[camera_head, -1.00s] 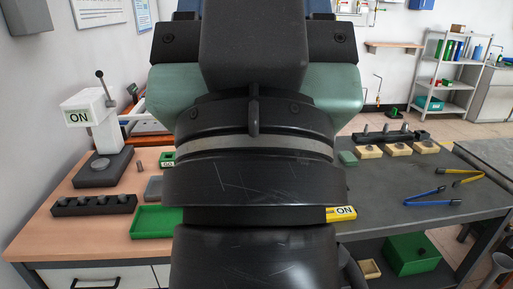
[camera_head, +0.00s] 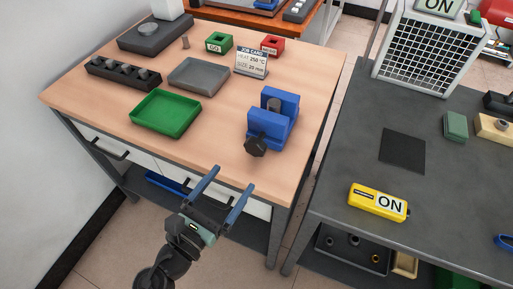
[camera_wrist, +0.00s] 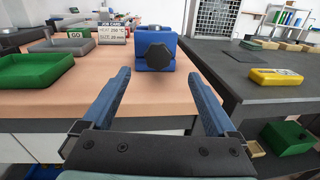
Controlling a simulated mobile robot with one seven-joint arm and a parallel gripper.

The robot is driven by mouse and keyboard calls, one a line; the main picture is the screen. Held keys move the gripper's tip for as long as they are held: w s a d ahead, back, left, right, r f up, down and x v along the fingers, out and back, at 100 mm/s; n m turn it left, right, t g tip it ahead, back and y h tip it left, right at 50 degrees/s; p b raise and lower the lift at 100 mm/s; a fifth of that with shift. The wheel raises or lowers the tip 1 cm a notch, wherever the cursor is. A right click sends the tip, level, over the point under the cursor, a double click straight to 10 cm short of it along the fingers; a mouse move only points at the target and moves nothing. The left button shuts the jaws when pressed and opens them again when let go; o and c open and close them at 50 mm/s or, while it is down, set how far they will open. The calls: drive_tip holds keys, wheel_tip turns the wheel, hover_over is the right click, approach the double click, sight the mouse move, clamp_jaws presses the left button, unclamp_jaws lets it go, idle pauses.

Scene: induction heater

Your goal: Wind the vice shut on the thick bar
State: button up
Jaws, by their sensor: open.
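The blue vice (camera_head: 279,115) stands near the right front of the wooden bench, with a black knob (camera_head: 257,146) on its front side. A grey upright cylinder, apparently the thick bar (camera_head: 274,104), stands between its jaws. My gripper (camera_head: 229,185) is open and empty, off the bench's front edge and short of the knob. Its fingers (camera_wrist: 160,98) also show in the wrist view, spread wide with the knob beyond and between them.
A green tray (camera_head: 166,113), a grey tray (camera_head: 199,77) and a job card (camera_head: 251,63) stand on the bench. A black holder (camera_head: 123,73) is at the left. The dark table at right bears a yellow ON box (camera_head: 378,201). A floor gap separates the tables.

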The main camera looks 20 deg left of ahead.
sight(253, 150)
drive_tip(key=shift+n, duration=0.6)
drive_tip(key=w, duration=0.4)
drive_tip(key=w+d, duration=0.1)
drive_tip(key=w, duration=0.7)
drive_tip(key=shift+d+f, duration=0.15)
drive_tip(key=shift+f, duration=0.25)
drive_tip(key=shift+c, duration=0.3)
drive_tip(key=c, duration=1.3)
drive_tip(key=shift+m, duration=0.4)
